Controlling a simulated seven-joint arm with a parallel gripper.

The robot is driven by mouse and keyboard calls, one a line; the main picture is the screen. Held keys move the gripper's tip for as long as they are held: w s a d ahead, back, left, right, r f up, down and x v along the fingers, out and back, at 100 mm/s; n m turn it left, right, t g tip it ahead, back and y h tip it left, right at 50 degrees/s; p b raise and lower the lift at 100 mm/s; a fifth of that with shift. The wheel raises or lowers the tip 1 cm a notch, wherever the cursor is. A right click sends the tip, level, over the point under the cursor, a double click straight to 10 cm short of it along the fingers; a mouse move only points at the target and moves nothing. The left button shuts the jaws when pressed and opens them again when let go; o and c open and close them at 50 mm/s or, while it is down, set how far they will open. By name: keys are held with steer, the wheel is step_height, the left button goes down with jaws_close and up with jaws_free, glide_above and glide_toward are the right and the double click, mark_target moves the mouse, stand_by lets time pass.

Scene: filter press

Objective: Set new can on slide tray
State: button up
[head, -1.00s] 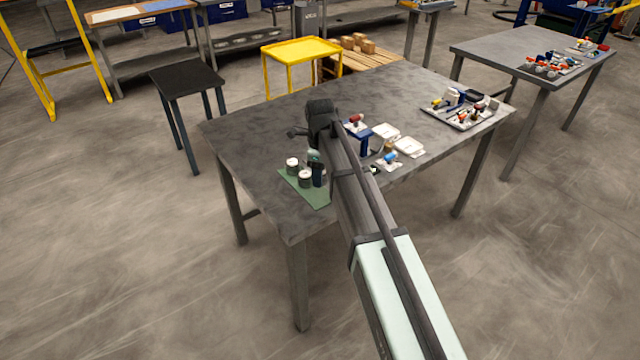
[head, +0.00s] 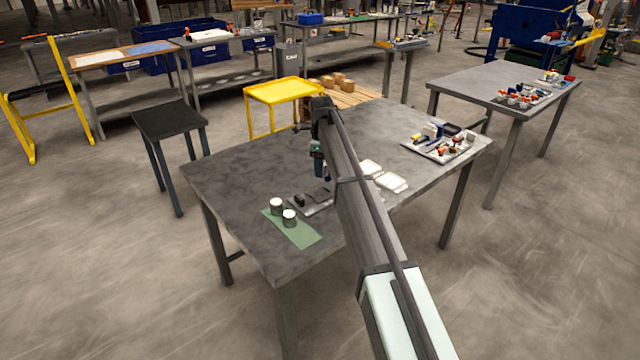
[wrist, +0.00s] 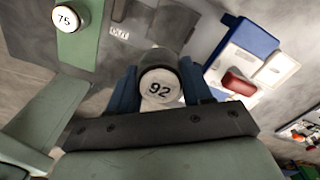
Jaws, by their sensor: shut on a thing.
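My gripper (head: 318,172) is shut on a can (wrist: 160,87) with a white lid marked 92. In the wrist view the blue fingers (wrist: 160,95) press on both sides of it. In the head view the held can is hard to make out beside my arm. Two more white-topped cans (head: 283,211) stand on a green mat (head: 304,237) at the table's near left; one, marked 75 (wrist: 67,19), shows in the wrist view. A grey plate (wrist: 113,53) with an OUT label lies beside the mat. I cannot tell for sure which part is the slide tray.
A blue and white block (wrist: 246,48) with a red part (wrist: 239,83) stands right of the held can. White trays (head: 392,182) lie right of my arm. A loaded parts tray (head: 442,147) is at the table's right. The table's back left is clear.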

steer(key=w, duration=0.3)
steer(key=n, duration=0.1)
glide_toward(320, 194)
steer(key=shift+f, duration=2.95)
steer(key=shift+f, duration=0.15)
